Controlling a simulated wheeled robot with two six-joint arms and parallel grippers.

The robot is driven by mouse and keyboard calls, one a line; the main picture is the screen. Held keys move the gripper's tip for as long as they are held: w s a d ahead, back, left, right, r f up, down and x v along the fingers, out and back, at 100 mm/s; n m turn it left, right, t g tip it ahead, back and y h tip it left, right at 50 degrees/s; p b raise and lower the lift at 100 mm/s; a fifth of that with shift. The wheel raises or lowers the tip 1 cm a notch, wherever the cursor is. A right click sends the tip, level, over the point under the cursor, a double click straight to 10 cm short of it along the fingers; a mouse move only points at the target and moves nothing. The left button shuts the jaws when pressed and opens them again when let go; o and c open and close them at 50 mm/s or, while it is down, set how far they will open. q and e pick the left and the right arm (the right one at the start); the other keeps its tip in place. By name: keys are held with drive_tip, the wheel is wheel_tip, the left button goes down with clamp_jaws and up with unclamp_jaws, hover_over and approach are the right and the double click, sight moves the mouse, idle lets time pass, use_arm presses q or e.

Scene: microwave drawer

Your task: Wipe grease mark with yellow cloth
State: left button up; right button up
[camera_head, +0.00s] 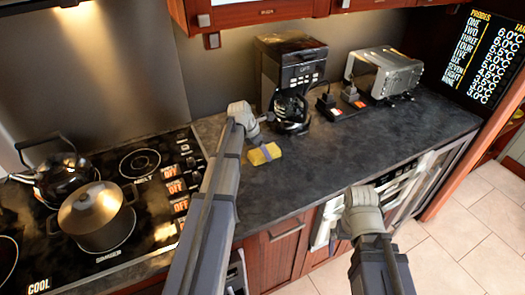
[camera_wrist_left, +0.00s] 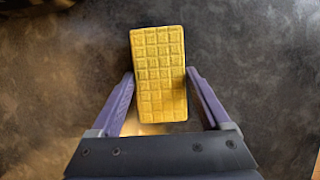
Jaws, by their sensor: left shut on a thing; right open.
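The yellow cloth (camera_head: 264,154) is a small block-like pad with a grid pattern, on or just above the dark countertop in the head view. My left gripper (camera_head: 257,147) is shut on it. In the left wrist view, the cloth (camera_wrist_left: 158,75) sits between the two purple fingers of the left gripper (camera_wrist_left: 160,78), one finger at each side. I cannot make out a clear grease mark; the counter under the cloth is partly hidden. My right gripper (camera_head: 338,233) is open and empty, in front of the counter's front edge.
A coffee machine (camera_head: 290,67) and a silver toaster (camera_head: 384,72) stand at the back of the counter (camera_head: 400,135). A pot (camera_head: 97,215) and a kettle (camera_head: 65,174) stand on the stove at left. The counter right of the cloth is clear.

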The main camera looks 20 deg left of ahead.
sight(253, 155)
use_arm(q)
drive_tip(key=shift+s+a+f, duration=0.1)
drive_tip(key=shift+s+a, duration=0.55)
drive_tip(key=shift+s, duration=0.2)
drive_tip(key=shift+s+a+f, duration=0.1)
drive_tip(key=shift+s+a, duration=0.55)
drive_tip(key=shift+s, duration=0.15)
drive_tip(key=shift+s+a+r, duration=0.1)
drive_tip(key=shift+s+a, duration=1.3)
drive_tip(key=shift+s, duration=0.05)
drive_tip(key=shift+s+a+r, duration=0.1)
drive_tip(key=shift+s+a, duration=1.1)
drive_tip(key=shift+s, duration=0.25)
drive_tip(key=shift+r, duration=0.15)
wheel_tip(253, 155, up, 6)
drive_tip(key=p, duration=0.6)
